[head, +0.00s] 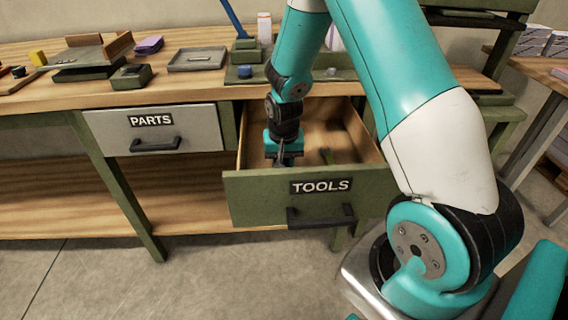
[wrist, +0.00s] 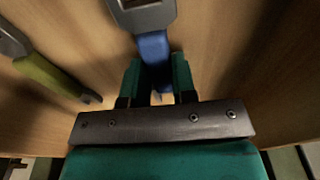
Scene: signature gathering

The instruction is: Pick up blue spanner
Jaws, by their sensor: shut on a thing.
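The blue spanner (wrist: 153,50) shows in the wrist view, with a blue handle and a grey head at the top edge. My gripper (wrist: 157,84) is shut on its blue handle, one green finger on each side. In the head view my gripper (head: 283,160) reaches down inside the open drawer labelled TOOLS (head: 262,205). The spanner cannot be made out there. Whether it touches the drawer floor is unclear.
A green-handled tool (wrist: 50,77) lies left of the spanner in the wrist view. The drawer's front and side walls surround my gripper. The PARTS drawer (head: 183,128) is shut. Trays and small items stand on the workbench (head: 195,88) above.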

